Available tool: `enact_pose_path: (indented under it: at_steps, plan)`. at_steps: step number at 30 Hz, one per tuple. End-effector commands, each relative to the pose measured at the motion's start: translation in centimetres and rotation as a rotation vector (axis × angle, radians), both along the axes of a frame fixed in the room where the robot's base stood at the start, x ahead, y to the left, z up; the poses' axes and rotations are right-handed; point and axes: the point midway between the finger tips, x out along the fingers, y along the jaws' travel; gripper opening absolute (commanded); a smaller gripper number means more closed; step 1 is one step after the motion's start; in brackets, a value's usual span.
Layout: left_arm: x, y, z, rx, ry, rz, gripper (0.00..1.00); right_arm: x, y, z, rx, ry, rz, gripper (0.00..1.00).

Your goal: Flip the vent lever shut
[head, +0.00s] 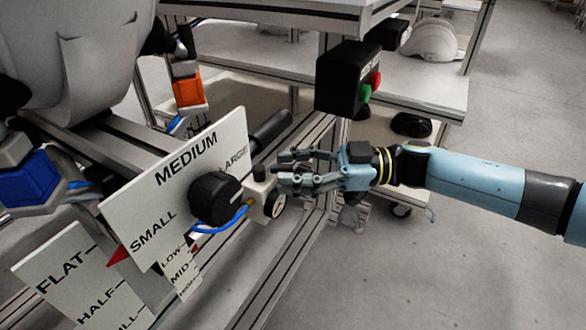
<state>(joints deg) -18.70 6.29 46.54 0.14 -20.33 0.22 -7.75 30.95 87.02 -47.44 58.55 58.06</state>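My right gripper (284,171) comes in from the right, its fingers pointing left and parted with a gap between them. Its fingertips are beside a small pale valve block (258,190) with a black top and a round gauge (275,204). I cannot tell whether they touch it. A black cylindrical handle (270,127) sticks out up and right behind the size plate, just above the fingers. No part is marked as the vent lever, and I cannot tell which one it is. My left gripper is not in view.
A white size plate (172,165) with a black knob (213,197) stands left of the gripper. A blue hose (222,226) runs below the knob. A black button box (348,78) hangs above the gripper. A white helmet (433,40) lies on the shelf. Floor at right is clear.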

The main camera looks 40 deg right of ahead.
Motion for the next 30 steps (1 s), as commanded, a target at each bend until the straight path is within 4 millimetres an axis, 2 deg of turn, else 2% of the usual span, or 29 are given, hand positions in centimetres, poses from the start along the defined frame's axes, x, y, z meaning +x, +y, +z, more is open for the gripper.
enact_pose_path:
  at_steps: [5, 14, 19, 22, 25, 30]
  plan:
    - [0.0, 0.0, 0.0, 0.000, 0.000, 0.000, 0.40, 0.0, 0.0, 0.0, 0.000, 0.000, 0.000, 0.39]
    - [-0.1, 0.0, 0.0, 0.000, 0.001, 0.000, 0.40, 0.0, 0.0, 0.0, 0.000, 0.000, 0.000, 0.00]
    - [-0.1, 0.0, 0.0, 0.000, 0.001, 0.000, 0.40, 0.0, 0.0, 0.0, 0.000, 0.000, -0.001, 0.00]
    - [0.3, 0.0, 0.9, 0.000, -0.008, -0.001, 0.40, -0.1, 0.1, 0.3, 0.001, -0.001, -0.023, 0.00]
    - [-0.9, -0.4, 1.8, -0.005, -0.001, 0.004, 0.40, -0.4, 0.3, 0.7, 0.003, -0.002, -0.073, 0.00]
    - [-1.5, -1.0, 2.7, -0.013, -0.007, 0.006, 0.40, -0.6, 0.5, 0.4, 0.002, -0.001, -0.141, 0.00]
